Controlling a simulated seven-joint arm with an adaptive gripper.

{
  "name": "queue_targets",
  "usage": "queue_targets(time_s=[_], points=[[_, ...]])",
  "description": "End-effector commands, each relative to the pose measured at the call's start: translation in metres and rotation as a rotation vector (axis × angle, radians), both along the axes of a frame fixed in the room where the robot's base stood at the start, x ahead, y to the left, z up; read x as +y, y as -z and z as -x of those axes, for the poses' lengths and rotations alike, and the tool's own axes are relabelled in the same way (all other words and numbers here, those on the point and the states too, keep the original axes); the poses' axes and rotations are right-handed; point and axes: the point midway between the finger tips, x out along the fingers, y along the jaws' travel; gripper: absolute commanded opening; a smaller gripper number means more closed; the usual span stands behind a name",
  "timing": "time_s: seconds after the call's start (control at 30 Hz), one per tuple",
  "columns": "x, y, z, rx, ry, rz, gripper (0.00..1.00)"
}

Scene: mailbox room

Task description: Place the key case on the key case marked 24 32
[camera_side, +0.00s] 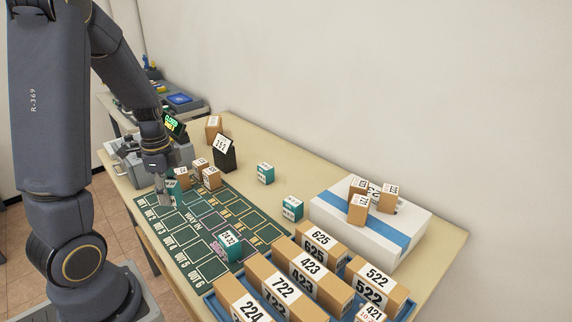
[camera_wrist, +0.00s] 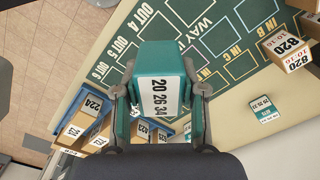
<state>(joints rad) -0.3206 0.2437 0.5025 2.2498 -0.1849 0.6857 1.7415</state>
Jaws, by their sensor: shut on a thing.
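My gripper (camera_wrist: 160,88) is shut on a teal key case (camera_wrist: 154,52) with a white label reading 20 26 34. The case sits between the two fingers in the wrist view. In the side view my gripper (camera_side: 163,192) is over the far left part of the green mat, near OUT 1, and the held case is mostly hidden. The teal key case marked 24 32 (camera_side: 229,246) stands on the mat near its front right edge, apart from my gripper. I cannot make it out in the wrist view.
Two more teal cases (camera_side: 265,174) (camera_side: 292,208) stand on the table right of the green mat (camera_side: 187,252). Blue trays hold several numbered cardboard boxes (camera_side: 323,243) in front. A white parcel (camera_side: 400,235) carries small boxes. Small boxes and a black holder (camera_side: 224,155) stand behind the mat.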

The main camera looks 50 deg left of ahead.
Motion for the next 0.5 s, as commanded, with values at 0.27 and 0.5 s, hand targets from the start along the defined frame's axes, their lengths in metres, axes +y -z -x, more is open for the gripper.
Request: queue_targets(time_s=[0.27, 0.5], points=[[-0.020, -0.015, 0.022, 0.004, 0.057, 0.001, 0.00], [-0.070, -0.022, -0.025, 0.010, 0.412, 0.000, 0.00]])
